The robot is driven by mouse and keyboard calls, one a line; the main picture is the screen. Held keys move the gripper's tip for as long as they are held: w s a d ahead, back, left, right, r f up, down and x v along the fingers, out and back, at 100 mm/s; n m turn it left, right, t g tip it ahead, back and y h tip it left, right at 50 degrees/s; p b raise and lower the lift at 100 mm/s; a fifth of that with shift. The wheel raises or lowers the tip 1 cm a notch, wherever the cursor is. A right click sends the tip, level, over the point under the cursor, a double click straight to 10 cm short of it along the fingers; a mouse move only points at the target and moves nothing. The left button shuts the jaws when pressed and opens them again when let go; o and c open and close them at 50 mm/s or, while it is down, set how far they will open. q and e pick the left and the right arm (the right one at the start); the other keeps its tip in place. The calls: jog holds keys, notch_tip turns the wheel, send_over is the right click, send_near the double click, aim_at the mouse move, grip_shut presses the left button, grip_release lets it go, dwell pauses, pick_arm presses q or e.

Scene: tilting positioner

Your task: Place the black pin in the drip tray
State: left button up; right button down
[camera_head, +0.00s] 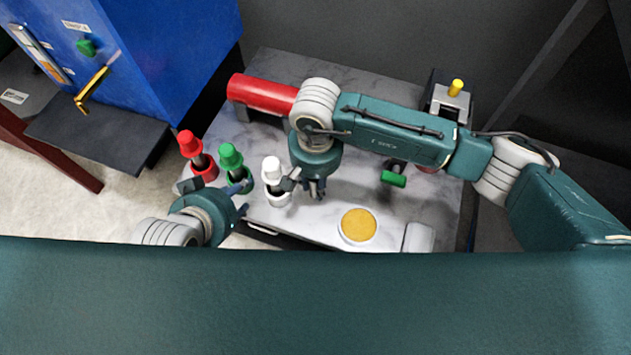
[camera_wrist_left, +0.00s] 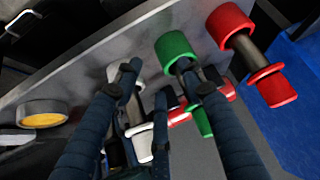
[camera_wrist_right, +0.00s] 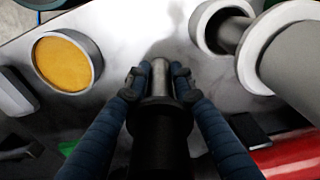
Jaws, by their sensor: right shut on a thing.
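My right gripper (camera_wrist_right: 158,82) is shut on the black pin (camera_wrist_right: 160,135), which has a wide dark collar and a bare metal end. In the head view my right gripper (camera_head: 316,190) is above the grey table, right of the white-capped piece; the pin is hard to make out there. No thing is plainly marked as the drip tray: a round pale dish with a yellow-orange inside (camera_head: 358,226) is on the table, and a dark flat shelf (camera_head: 95,137) juts from the blue cabinet. My left gripper (camera_wrist_left: 165,78) is open and empty near the green-capped piece.
Red (camera_head: 190,144), green (camera_head: 231,157) and white (camera_head: 271,170) capped pieces stand in matching holders along the table's left side. A red cylinder (camera_head: 262,93) lies behind my right gripper. A green-handled part (camera_head: 393,179) and a yellow-topped fixture (camera_head: 455,90) are right. The blue cabinet (camera_head: 170,60) is left.

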pick_arm(q)
jog(key=shift+w+d+r, duration=0.1)
jog(key=shift+w+r, duration=0.05)
jog(key=shift+w, duration=0.1)
pick_arm(e)
jog(key=c, duration=1.5)
grip_release()
jog(key=shift+f, duration=0.1)
pick_arm(q)
jog(key=shift+w+d+r+t, duration=0.15)
jog(key=shift+w+r+t, duration=0.25)
jog(key=shift+w, duration=0.15)
pick_arm(e)
jog(key=shift+o, duration=0.2)
pick_arm(q)
jog(key=shift+s, duration=0.1)
